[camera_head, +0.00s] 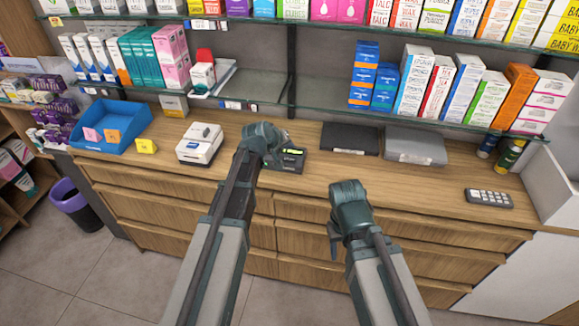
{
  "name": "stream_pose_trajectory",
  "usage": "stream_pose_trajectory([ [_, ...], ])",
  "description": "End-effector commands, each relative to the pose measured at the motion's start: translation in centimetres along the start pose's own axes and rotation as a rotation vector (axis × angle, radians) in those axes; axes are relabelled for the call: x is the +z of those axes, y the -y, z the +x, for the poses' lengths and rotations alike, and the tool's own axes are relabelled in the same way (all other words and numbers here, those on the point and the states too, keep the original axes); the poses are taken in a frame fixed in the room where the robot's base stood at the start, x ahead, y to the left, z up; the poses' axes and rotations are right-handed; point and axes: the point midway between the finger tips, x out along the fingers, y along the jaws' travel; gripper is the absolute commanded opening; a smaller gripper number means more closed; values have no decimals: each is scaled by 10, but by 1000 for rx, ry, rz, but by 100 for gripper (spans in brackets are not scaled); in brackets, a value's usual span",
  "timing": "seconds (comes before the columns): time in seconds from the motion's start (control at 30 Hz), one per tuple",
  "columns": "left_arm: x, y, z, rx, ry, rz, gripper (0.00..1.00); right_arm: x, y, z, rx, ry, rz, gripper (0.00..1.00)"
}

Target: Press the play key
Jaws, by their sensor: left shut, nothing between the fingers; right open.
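A small black device (290,160) with a small lit greenish display lies on the wooden counter, just right of my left gripper. My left gripper (268,150) is shut and empty, over the device's left part, and hides that part. I cannot make out a play key, nor whether the fingertips touch the device. My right gripper (339,240) is open and empty, in front of the counter's front edge and apart from the device.
A white printer-like machine (199,144) stands left of the device. A dark flat box (349,139) and a grey one (415,147) lie to its right. A grey keypad (488,198) lies far right. Glass shelves of medicine boxes hang above the back.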

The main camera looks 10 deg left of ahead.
Motion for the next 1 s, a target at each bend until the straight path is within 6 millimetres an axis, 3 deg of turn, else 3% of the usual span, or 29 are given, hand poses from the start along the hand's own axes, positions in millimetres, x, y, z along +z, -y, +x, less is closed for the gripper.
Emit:
stream_pose_trajectory([
  [0.03,8,8,11,0,0,0,0,-1,1,15,0,0,0,50],
  [0.27,18,18,24,0,0,0,0,-2,3,34,0,0,0,50],
  [1.0,18,18,24,0,0,0,0,-2,3,34,0,0,0,50],
])
